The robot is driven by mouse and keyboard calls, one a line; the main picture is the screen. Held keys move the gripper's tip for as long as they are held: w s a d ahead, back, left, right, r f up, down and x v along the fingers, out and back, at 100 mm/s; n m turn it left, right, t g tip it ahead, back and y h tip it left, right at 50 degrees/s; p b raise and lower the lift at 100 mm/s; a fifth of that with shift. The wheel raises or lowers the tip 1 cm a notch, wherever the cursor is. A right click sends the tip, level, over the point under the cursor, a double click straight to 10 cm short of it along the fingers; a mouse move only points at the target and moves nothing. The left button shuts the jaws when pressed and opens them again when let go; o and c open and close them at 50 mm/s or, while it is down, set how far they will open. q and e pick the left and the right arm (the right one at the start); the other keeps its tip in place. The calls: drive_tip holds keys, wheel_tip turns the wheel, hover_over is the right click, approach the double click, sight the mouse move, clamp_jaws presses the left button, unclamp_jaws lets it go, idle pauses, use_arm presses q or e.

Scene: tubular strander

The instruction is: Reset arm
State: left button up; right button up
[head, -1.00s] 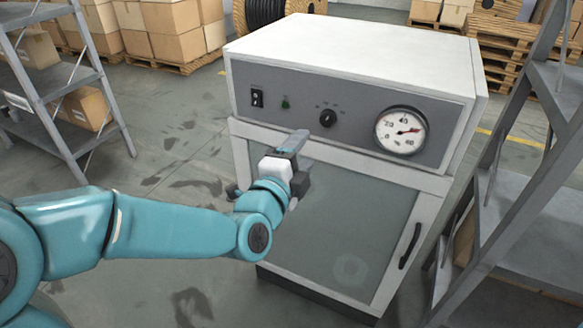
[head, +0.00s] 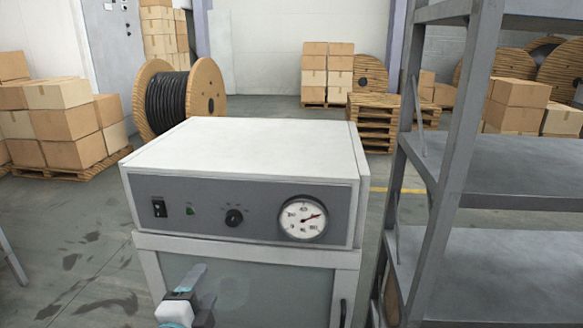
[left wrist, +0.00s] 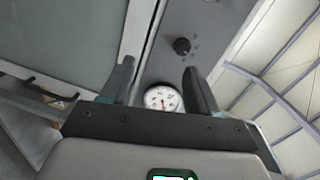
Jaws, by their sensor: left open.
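My left gripper (head: 190,290) shows at the bottom of the head view, in front of the glass door of a white and grey oven-like cabinet (head: 245,140). In the left wrist view its two dark fingers (left wrist: 158,88) are spread apart with nothing between them. Beyond the fingers, that view shows the cabinet's gauge (left wrist: 162,98), a dark knob (left wrist: 182,46) and the door handle (left wrist: 42,88). The head view shows the gauge (head: 303,218), knob (head: 234,217), black switch (head: 159,208) and green light (head: 191,210) on the front panel. My right gripper is not in view.
A grey metal shelf rack (head: 510,170) stands close on the right of the cabinet. A black cable reel (head: 180,100) and stacked boxes (head: 65,125) stand behind on the left. Wooden pallets (head: 374,120) lie at the back. Open floor lies left of the cabinet.

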use_arm(q)
drive_tip(key=s+d+f+n+g+h+p, duration=0.15)
drive_tip(key=f+g, duration=0.25)
drive_tip(key=f, duration=0.6)
drive_tip(key=s+d+f+n+g+p, duration=0.1)
drive_tip(key=s+f+g+p, duration=0.15)
drive_tip(key=f, duration=0.75)
drive_tip(key=s+d+f+n+g+h+p, duration=0.1)
drive_tip(key=s+d+f+n+g, duration=0.1)
drive_tip(key=s+f+n+g, duration=0.3)
drive_tip(key=s+d+f+n+g+h+p, duration=0.1)
drive_tip(key=s+d+f+n+g, duration=0.2)
drive_tip(key=s+f+n, duration=0.4)
drive_tip(key=s+n+g, duration=0.1)
drive_tip(key=s+n, duration=0.2)
drive_tip(key=s, duration=0.2)
drive_tip(key=shift+d+n+g, duration=0.35)
drive_tip(key=shift+h, duration=0.25)
